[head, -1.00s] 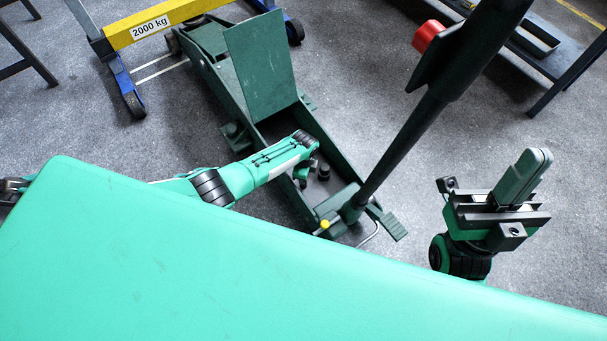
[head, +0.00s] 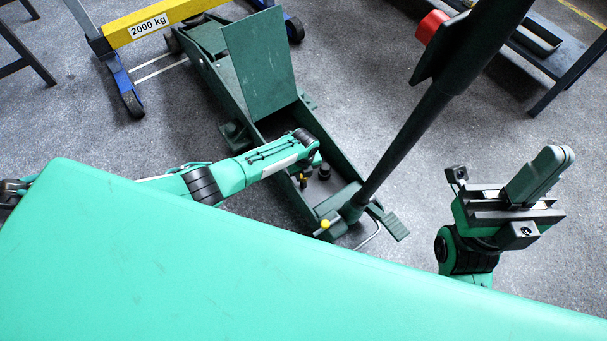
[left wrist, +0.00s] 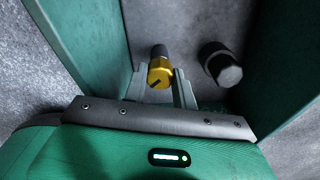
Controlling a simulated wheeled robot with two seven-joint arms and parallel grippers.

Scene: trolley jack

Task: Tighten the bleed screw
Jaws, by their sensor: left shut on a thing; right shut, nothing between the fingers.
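The green trolley jack (head: 215,90) stands on the floor, its plate raised over an open well. In the left wrist view the yellow, slotted bleed screw (left wrist: 160,72) sits between the two fingertips of my left gripper (left wrist: 160,88), which is shut on it. In the head view a bit of the bleed screw (head: 303,182) shows below the end of my left arm, which hides most of that gripper (head: 304,174). My right gripper (head: 541,174) is shut and empty, fingers pointing up, right of the jack and apart from it.
The jack's long handle (head: 405,140) rises between my arms and carries a red part (head: 432,27). A black cap (left wrist: 223,66) stands beside the screw. A yellow knob (head: 325,224) sits at the handle base. A yellow-blue frame (head: 150,22) and a dark bench (head: 545,60) stand behind.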

